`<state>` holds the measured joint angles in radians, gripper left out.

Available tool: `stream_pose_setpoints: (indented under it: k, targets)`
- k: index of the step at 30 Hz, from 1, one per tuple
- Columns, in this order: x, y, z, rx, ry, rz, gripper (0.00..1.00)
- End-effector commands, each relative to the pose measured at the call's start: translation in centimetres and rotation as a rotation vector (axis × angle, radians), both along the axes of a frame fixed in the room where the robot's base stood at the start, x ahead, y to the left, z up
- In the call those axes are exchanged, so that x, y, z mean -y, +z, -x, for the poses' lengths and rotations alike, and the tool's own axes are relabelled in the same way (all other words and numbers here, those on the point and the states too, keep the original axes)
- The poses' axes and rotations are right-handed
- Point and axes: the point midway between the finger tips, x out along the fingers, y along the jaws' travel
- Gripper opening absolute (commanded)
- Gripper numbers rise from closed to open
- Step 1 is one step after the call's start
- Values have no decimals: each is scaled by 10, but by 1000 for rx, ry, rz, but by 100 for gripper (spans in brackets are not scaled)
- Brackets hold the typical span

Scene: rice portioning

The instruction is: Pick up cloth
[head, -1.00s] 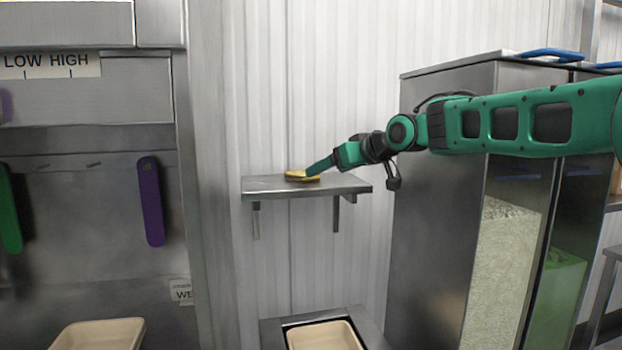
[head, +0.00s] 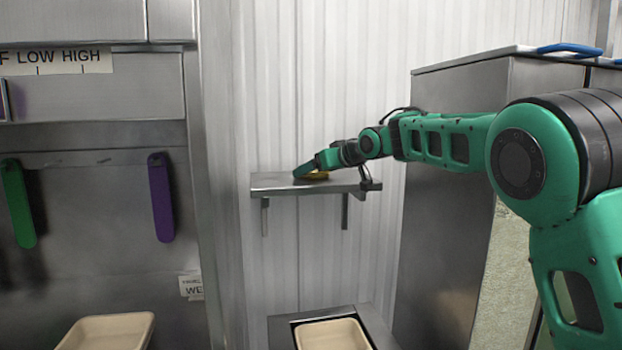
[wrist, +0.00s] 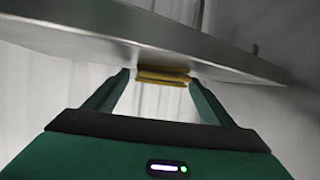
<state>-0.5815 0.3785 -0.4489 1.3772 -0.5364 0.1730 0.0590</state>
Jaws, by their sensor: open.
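The yellow folded cloth (head: 316,175) lies on the small metal wall shelf (head: 275,182). In the wrist view the cloth (wrist: 163,78) shows as a folded yellow stack between my two green fingers. My gripper (wrist: 160,82) is open, with one finger on each side of the cloth and a gap on both sides. In the head view my gripper (head: 304,170) is over the shelf and hides part of the cloth. The wrist view also shows the shelf (wrist: 100,35) as a slanted metal surface along the top.
A beige tray (head: 335,335) sits in a metal holder below the shelf. Another beige tray (head: 108,332) is at lower left. Green (head: 18,203) and purple (head: 160,197) tools hang on the left. A tall metal dispenser (head: 455,190) stands at right. The wall is close behind the shelf.

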Motion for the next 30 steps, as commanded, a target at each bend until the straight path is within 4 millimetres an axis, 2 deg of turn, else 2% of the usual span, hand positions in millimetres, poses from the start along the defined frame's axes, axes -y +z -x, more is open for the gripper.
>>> stream_pose_setpoints:
  k: [10,11,15,16,18,25,30]
  targets:
    - [-4,-3,-6,0,-1,-1,77]
    - [-4,-3,-6,0,-1,0,72]
    - [-4,-3,-6,0,-1,0,38]
    - [-4,-3,-6,0,-1,0,33]
    - [-4,-3,-6,0,-1,-1,29]
    - [-4,-2,-6,0,-1,-1,29]
    - [-4,9,-6,2,0,-2,29]
